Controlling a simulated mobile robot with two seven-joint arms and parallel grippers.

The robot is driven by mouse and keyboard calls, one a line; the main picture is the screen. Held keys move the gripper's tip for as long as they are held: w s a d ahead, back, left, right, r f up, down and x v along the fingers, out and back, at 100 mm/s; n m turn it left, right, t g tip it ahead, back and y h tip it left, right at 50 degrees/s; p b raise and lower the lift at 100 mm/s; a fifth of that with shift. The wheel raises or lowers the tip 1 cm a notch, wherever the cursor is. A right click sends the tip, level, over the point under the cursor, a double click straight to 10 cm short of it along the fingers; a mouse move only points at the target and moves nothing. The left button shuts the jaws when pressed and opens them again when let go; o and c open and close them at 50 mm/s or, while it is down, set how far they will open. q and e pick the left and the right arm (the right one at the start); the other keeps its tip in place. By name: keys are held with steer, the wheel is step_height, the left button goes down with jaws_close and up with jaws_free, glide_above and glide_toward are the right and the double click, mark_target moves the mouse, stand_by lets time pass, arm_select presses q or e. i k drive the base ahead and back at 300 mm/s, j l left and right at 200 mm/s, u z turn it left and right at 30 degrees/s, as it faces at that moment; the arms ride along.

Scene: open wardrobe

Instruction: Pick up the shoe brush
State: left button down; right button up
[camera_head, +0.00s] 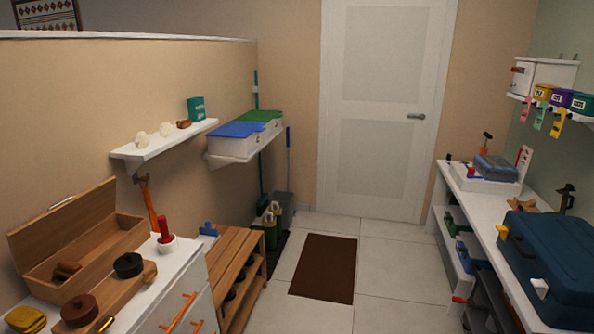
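A small brown wooden block (67,269), which looks like the shoe brush, lies in the open wooden box (125,228) on the white cabinet at the lower left. Its bristles cannot be made out at this size. The box's lid is tilted up at the back. Another small brown item (183,124) sits on the wall shelf; I cannot tell what it is. Neither of my grippers is in view.
On the white cabinet (172,288) stand a dark round tin (128,264), a brown round tin (79,310) and a yellow item (26,319). A slatted wooden rack (233,248) stands beside it. The tiled floor (385,270) is clear around a brown mat (325,267). A workbench (484,212) lines the right.

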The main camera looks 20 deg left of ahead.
mark_target(66, 269)
steer(key=i, duration=1.35)
steer(key=i+z, duration=0.1)
steer(key=i, duration=0.55)
steer(key=i+j+z, duration=0.1)
steer(key=i, duration=0.55)
steer(key=i+u, duration=0.25)
steer(key=u, duration=0.15)
steer(key=i+l+u, duration=0.2)
steer(key=u, duration=3.1)
steer(key=l, duration=0.1)
